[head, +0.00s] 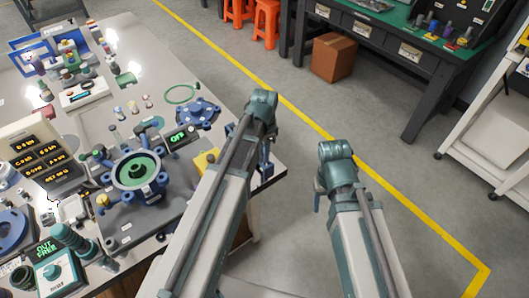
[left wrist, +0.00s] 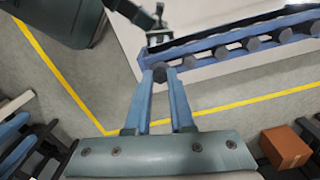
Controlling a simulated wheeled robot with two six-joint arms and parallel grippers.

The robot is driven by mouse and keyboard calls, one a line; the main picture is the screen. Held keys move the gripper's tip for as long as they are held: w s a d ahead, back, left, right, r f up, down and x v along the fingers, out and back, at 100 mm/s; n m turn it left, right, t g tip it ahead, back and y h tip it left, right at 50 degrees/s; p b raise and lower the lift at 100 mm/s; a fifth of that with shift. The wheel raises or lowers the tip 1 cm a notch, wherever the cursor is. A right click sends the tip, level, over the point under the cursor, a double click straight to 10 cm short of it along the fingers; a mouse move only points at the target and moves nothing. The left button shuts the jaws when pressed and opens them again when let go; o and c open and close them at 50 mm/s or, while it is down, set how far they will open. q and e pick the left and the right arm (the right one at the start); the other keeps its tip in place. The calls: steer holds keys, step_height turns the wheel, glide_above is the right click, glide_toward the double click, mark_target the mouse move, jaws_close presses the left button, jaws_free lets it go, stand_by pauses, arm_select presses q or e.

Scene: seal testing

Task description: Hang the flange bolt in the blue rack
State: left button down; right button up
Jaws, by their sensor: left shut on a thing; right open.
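My left gripper (head: 266,168) is over the right end of the bench in the head view, largely behind its own arm. In the left wrist view its two blue fingers (left wrist: 160,80) are shut on the flange bolt (left wrist: 159,71), whose dark round end shows between the tips. The blue rack (left wrist: 190,45) is a long bar with several dark round bolt heads along it. The held bolt is at the rack's left end; I cannot tell whether it touches or sits in a slot. My right gripper (head: 318,198) is open and empty over the floor, mostly hidden by its arm.
The bench (head: 135,232) carries a round blue-green fixture (head: 136,172), a blue flange (head: 197,112) and a display reading OFF (head: 178,138). A cardboard box (head: 334,57) stands on the floor by a green-topped bench (head: 400,35). Floor right of my arms is clear.

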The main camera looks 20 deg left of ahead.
arm_select(q)
steer(key=shift+f+b, duration=0.35)
steer(key=c, duration=0.7)
jaws_free()
steer(key=shift+r, duration=0.1)
steer(key=shift+r+p, duration=2.5)
steer(key=shift+p, duration=0.1)
steer(key=s+d+r+n+y, duration=0.1)
steer(key=s+d+n, duration=0.5)
steer(key=s+d, duration=0.4)
steer(key=s+p, duration=0.1)
steer(key=s, duration=0.3)
steer(key=shift+s+d, duration=0.15)
steer(key=shift+d, duration=0.1)
